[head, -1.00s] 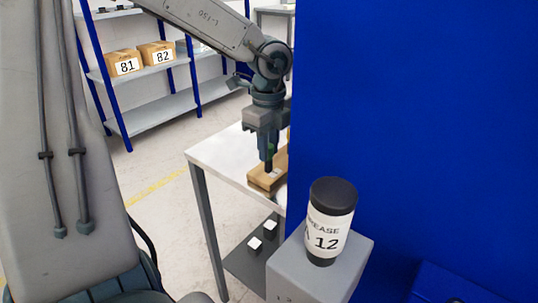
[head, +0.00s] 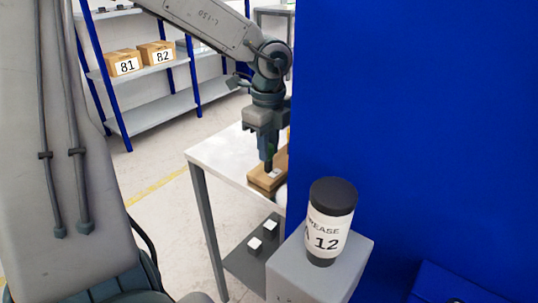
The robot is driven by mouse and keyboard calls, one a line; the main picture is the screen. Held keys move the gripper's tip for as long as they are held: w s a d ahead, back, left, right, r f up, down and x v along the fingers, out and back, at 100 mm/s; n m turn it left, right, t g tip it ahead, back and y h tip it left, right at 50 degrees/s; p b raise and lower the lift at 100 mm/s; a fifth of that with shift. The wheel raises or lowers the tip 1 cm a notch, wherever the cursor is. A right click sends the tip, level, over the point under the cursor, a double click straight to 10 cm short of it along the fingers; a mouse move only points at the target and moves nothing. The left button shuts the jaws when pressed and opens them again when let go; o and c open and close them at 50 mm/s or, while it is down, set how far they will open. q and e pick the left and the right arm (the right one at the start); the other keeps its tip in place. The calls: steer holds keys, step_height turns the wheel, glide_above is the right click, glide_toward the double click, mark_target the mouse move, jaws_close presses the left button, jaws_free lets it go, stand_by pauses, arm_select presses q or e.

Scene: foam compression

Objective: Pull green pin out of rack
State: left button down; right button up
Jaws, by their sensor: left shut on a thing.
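The wooden rack (head: 262,182) lies on the white table and is partly cut off by the blue panel. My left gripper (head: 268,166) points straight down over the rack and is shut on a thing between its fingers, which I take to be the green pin. The pin is hidden by the fingers, and I cannot tell how far it sits in the rack. A small pale patch shows on the rack beside the fingertips. My right gripper is not in view.
A large blue panel (head: 415,120) blocks the right side. A grease bottle (head: 330,220) with a black cap stands on a grey block in front. The white table (head: 222,158) has free room left of the rack. Shelves with boxes (head: 125,63) stand behind.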

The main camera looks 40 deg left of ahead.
arm_select(q)
steer(key=shift+r+p, duration=0.3)
steer(key=shift+r, duration=1.45)
steer(key=shift+r, duration=0.1)
steer(key=shift+r+p, duration=1.1)
steer(key=shift+r, duration=1.3)
